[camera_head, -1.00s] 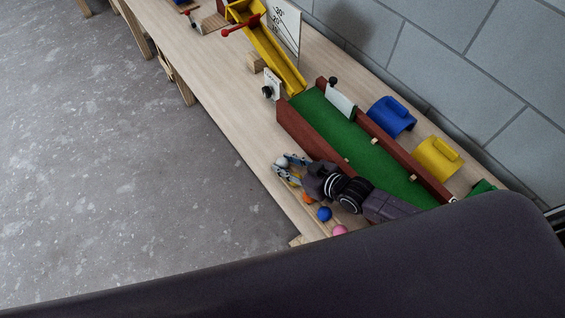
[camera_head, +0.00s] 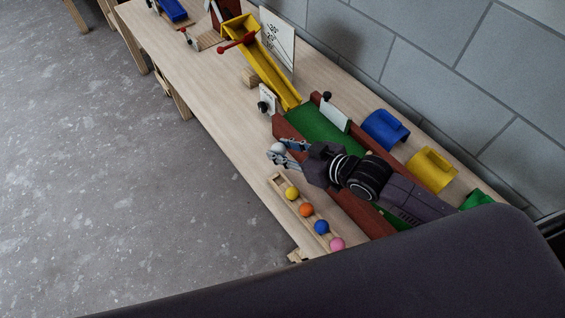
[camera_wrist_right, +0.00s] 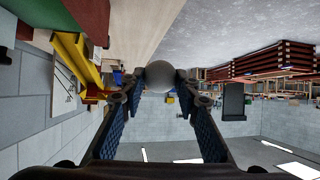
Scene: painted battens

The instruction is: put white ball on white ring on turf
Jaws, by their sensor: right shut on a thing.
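My right gripper (camera_head: 283,153) is shut on the white ball (camera_head: 277,149), holding it at the fingertips above the near side of the trough. In the right wrist view the ball (camera_wrist_right: 160,75) looks grey, between the tips of the two fingers. The green turf (camera_head: 318,125) lies in a long trough with red-brown walls. My right arm covers much of the turf, and I cannot make out a white ring on it. My left gripper is not in view.
A wooden rack (camera_head: 281,186) holds yellow (camera_head: 292,193), orange (camera_head: 306,210), blue (camera_head: 321,227) and pink (camera_head: 337,244) balls. A yellow chute (camera_head: 268,62) slopes toward the turf. Blue (camera_head: 384,130) and yellow (camera_head: 431,170) arches stand behind the trough by the wall.

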